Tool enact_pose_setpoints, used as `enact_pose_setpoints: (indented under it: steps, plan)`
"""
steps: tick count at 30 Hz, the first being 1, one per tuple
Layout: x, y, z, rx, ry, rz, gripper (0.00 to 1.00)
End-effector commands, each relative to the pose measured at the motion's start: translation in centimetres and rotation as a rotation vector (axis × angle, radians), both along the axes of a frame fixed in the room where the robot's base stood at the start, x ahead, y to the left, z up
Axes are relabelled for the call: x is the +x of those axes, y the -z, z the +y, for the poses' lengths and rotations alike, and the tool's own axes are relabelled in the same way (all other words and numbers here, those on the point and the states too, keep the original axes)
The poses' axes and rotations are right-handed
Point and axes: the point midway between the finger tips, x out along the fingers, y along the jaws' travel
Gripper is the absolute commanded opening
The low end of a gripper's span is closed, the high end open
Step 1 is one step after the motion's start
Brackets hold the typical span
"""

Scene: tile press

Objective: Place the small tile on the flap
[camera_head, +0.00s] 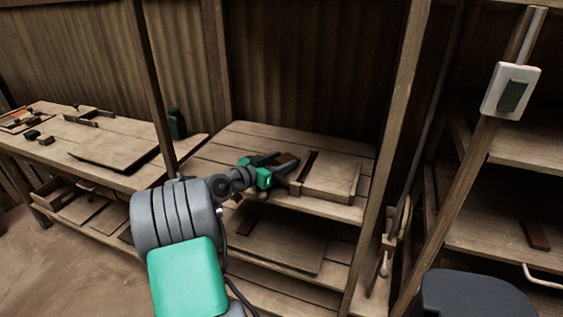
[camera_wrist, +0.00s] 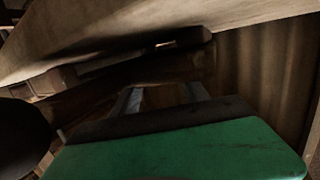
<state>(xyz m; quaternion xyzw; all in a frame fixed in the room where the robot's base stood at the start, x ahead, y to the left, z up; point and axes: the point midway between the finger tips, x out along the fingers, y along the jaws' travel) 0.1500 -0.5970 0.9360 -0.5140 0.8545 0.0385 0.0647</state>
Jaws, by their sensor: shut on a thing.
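My gripper (camera_head: 280,169) reaches over the middle bench, its green and black fingers shut on a small dark reddish-brown tile (camera_head: 287,159). The tile shows only in part above the fingers. Just right of it is a raised wooden board with a dark slot (camera_head: 333,175), which may be the flap; I cannot tell for sure, nor whether the tile touches it. In the wrist view my gripper's two fingers (camera_wrist: 165,96) point into a dark area; the tile's outline is too dark to make out there.
The middle bench (camera_head: 240,139) has lower shelves. Wooden posts (camera_head: 398,140) stand beside the middle bench. A brown block (camera_head: 536,234) lies on the right shelf.

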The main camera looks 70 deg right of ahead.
Motion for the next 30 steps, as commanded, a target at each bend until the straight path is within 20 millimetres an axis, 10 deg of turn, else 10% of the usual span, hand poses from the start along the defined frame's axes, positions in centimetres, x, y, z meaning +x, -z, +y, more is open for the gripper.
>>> enact_pose_setpoints:
  steps: [6, 7, 15, 30]
  plan:
    - [0.0, 0.5, 0.0, -0.001, 0.000, 0.000, 0.10]
    - [0.0, 0.4, 0.0, -0.001, 0.000, 0.000, 0.54]
    - [0.0, 0.4, 0.0, 0.000, 0.000, 0.000, 0.76]
    - [1.8, 0.0, 3.1, 0.001, -0.004, 0.000, 0.78]
